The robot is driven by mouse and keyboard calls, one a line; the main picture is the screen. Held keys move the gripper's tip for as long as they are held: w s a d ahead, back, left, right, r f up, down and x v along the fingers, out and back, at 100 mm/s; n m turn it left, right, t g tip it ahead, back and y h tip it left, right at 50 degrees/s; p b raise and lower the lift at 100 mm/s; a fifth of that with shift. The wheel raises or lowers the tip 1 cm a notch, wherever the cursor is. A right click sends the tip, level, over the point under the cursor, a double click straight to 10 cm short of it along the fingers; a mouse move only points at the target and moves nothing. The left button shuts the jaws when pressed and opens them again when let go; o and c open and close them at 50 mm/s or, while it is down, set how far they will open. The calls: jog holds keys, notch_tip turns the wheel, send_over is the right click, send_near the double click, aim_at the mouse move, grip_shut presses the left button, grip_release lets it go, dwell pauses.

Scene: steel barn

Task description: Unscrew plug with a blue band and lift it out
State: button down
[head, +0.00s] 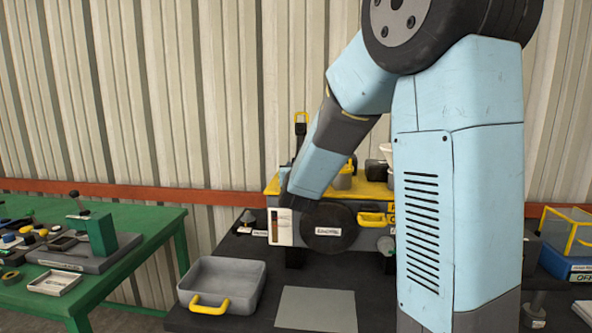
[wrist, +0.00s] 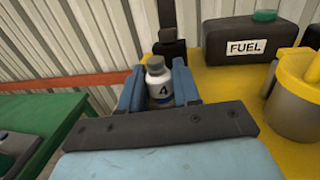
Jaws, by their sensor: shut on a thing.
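In the head view my arm hides the fingers and the held piece.
A yellow-topped unit (head: 376,191) stands against the wall, with a black FUEL can (wrist: 252,37) and a yellow-lidded grey pot (wrist: 297,92) on it. A black post rises behind the held piece. A grey tray (head: 222,278) and a green table (head: 150,225) lie left.

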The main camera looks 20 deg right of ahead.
jog(key=shift+f, duration=0.2)
jog(key=c, duration=0.7)
grip_release()
jog(key=shift+r, duration=0.1)
jog(key=shift+c, duration=0.2)
